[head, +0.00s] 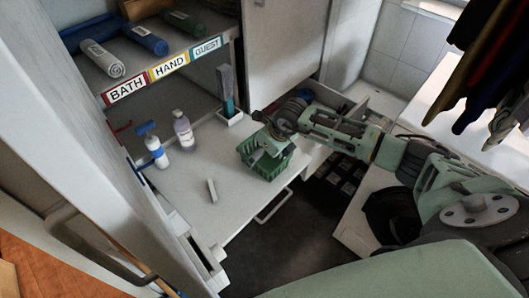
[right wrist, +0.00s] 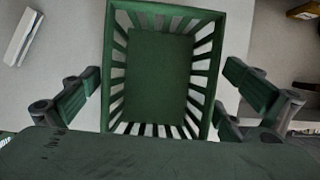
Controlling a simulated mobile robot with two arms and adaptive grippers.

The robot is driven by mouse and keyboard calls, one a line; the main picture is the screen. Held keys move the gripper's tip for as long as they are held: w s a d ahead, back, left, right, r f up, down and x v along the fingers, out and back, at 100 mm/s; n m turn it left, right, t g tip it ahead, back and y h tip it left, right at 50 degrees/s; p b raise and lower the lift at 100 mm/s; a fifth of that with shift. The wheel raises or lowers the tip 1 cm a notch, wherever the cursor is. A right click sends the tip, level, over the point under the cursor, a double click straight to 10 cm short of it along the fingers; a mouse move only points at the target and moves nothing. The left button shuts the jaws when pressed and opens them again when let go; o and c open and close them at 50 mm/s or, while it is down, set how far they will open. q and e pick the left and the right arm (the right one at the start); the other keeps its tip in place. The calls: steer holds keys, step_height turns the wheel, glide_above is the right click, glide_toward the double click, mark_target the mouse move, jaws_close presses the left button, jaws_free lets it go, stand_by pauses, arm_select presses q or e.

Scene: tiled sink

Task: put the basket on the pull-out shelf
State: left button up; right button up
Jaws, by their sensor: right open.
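The green slatted basket (head: 266,168) is upright at the right part of the white pull-out shelf (head: 222,190). It appears to rest on the shelf; a small gap beneath cannot be ruled out. In the right wrist view the basket (right wrist: 160,75) is empty, seen from above. My right gripper (head: 267,146) is over the basket. In the right wrist view its fingers are open, one to each side of the basket's near end, with gaps to the walls. My left gripper is not in view.
A clear bottle (head: 184,131), a blue-topped spray bottle (head: 155,150), a small white block (head: 212,190) and a holder with a brush (head: 229,108) stand or lie on the pull-out shelf. Rolled towels (head: 145,40) lie on the labelled shelf above. An open drawer (head: 345,170) is at right.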

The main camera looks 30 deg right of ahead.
steer(key=shift+r, duration=0.15)
steer(key=b+v, duration=0.3)
steer(key=v, duration=0.9)
